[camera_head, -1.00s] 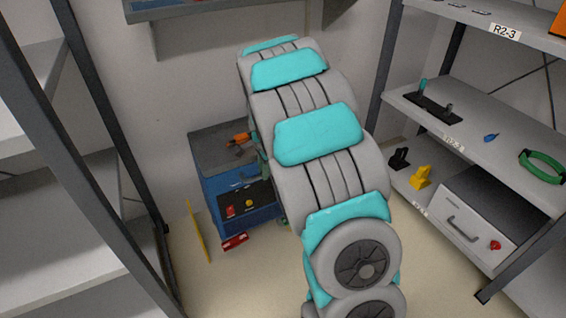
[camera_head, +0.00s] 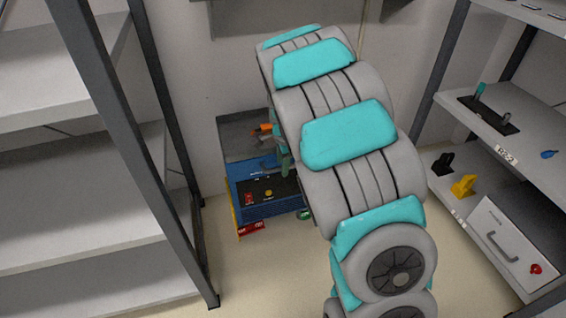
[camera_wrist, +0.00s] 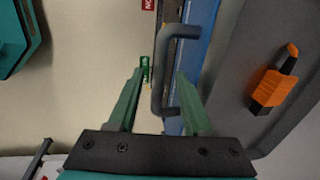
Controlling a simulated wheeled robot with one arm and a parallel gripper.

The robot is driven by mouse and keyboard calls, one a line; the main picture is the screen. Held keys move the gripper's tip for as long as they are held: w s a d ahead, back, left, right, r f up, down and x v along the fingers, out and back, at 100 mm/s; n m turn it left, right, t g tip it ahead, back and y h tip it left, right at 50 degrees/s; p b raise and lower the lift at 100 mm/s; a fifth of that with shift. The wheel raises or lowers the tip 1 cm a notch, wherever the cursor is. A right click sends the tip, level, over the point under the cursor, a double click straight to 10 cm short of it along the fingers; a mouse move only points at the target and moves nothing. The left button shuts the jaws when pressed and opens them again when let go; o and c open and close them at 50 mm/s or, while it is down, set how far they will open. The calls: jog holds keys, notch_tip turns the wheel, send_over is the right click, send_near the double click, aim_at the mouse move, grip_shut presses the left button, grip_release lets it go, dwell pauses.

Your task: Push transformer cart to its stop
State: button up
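The blue cart (camera_head: 236,181) with a grey top stands low by the back wall in the head view, partly hidden by my arm. Its blue side and grey top (camera_wrist: 228,60) also show in the wrist view. A blue-grey bar handle (camera_wrist: 161,68) sticks out from the cart's side. My gripper (camera_wrist: 161,84) is open, with its green fingers on either side of the handle and gaps visible. Contact cannot be told. A yellow strip (camera_head: 235,218) and a red block (camera_head: 251,229) lie on the floor right by the cart's lower left edge.
An orange-and-black tool (camera_wrist: 273,82) lies on the cart's top. A grey shelf rack (camera_head: 115,120) stands at left, another rack (camera_head: 440,95) at right with a white drawer box (camera_head: 505,245). Open floor (camera_head: 270,275) lies in front of the cart.

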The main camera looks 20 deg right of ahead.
jog(key=shift+d+r, duration=0.1)
notch_tip(320, 180, up, 8)
jog(key=s, duration=0.1)
jog(key=shift+s+f, duration=0.25)
dwell(0.5)
jog(key=s+a+r+n+g, duration=0.1)
jog(key=s+n, duration=0.7)
jog(key=s, duration=1.1)
jog(key=s+a+r+n+g, duration=0.2)
jog(key=s+n, duration=0.7)
jog(key=s, duration=1)
jog(key=shift+s+r+g, duration=0.4)
jog(key=shift+r+g, duration=0.1)
jog(key=shift+r, duration=0.3)
